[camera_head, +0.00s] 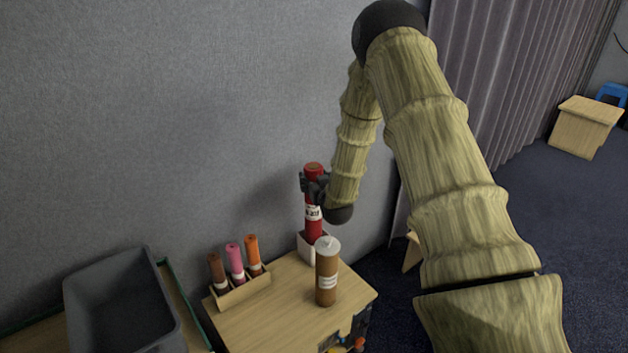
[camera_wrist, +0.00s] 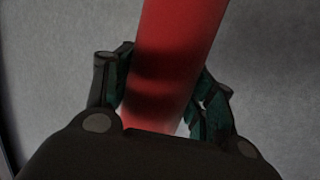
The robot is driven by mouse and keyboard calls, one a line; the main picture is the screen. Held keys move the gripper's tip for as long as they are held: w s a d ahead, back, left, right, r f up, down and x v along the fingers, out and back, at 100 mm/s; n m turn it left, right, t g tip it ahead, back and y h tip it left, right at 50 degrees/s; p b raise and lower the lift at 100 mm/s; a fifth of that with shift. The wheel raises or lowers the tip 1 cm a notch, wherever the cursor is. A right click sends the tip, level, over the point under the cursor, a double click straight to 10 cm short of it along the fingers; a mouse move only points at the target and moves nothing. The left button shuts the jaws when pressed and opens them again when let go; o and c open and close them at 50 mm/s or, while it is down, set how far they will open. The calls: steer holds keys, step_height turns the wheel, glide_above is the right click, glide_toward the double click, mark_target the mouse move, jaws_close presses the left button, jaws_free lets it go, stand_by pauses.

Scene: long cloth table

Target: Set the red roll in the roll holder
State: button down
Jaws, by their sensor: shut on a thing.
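The red roll (camera_head: 313,226) stands upright in the head view, with a white label on its side. My gripper (camera_head: 314,186) is shut on its upper part. In the wrist view the red roll (camera_wrist: 170,70) runs between the two fingers of my gripper (camera_wrist: 163,100). The roll's lower end meets a small white box-like holder (camera_head: 306,247) at the back of the wooden table. The brown roll in front and the holder's wall hide its bottom, so I cannot tell how deep it sits. A wooden holder (camera_head: 243,291) at the left carries brown, pink and orange rolls.
A brown bottle-like roll with a pale cap (camera_head: 327,275) stands just in front of the white holder. A grey bin (camera_head: 125,300) is at the left. The wooden tabletop (camera_head: 275,318) is clear at the front. The grey wall is close behind.

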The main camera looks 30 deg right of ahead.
steer(key=c, duration=0.5)
jaws_free()
steer(key=shift+f, duration=0.1)
steer(key=b+v, duration=0.1)
steer(key=v, duration=1.1)
steer(key=shift+r, duration=0.2)
